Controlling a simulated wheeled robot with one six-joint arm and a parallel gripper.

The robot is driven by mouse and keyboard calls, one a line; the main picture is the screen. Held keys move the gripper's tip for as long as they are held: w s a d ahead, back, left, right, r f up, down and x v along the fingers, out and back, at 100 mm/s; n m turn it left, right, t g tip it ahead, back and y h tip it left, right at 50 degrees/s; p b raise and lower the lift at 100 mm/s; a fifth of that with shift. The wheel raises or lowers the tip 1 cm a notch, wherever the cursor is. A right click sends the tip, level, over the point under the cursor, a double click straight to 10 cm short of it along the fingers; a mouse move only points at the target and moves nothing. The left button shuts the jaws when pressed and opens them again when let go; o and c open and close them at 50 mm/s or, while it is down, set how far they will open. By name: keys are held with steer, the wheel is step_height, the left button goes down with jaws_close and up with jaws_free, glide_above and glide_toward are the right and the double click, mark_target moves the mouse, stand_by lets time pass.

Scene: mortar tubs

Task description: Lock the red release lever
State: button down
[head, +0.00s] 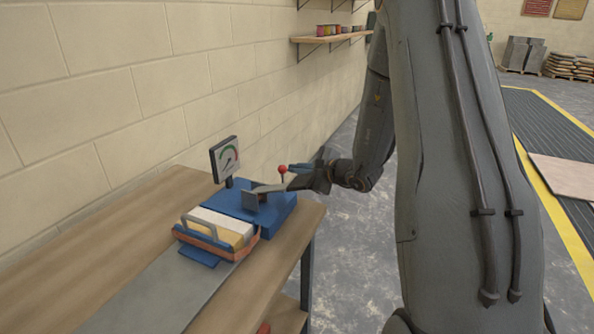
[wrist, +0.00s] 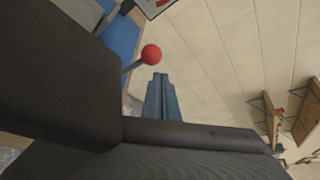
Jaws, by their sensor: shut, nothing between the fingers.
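The release lever has a red ball knob (head: 283,169) and stands at the blue machine (head: 277,212) on the bench. In the wrist view the red knob (wrist: 151,54) sits on a thin blue-grey stem just beyond my fingertips. My gripper (head: 292,167) comes in from the right, with its fingers closed and empty beside the knob. In the wrist view my gripper (wrist: 160,77) points up toward the knob, slightly right of it. I cannot tell whether they touch. The lever's lower end is hidden in the head view.
A dial gauge (head: 226,158) stands on the machine near the wall. A tray (head: 216,247) with pale blocks sits at the machine's front. The wooden bench (head: 137,220) is mostly clear to the left. A wall shelf (head: 335,37) holds small cans.

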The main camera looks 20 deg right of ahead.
steer(key=w+d+b, duration=0.1)
steer(key=d+b, duration=0.2)
steer(key=d, duration=0.1)
steer(key=s+d+b, duration=0.1)
steer(key=s+d, duration=0.1)
steer(key=s, duration=0.6)
steer(key=shift+s, duration=0.15)
stand_by(0.5)
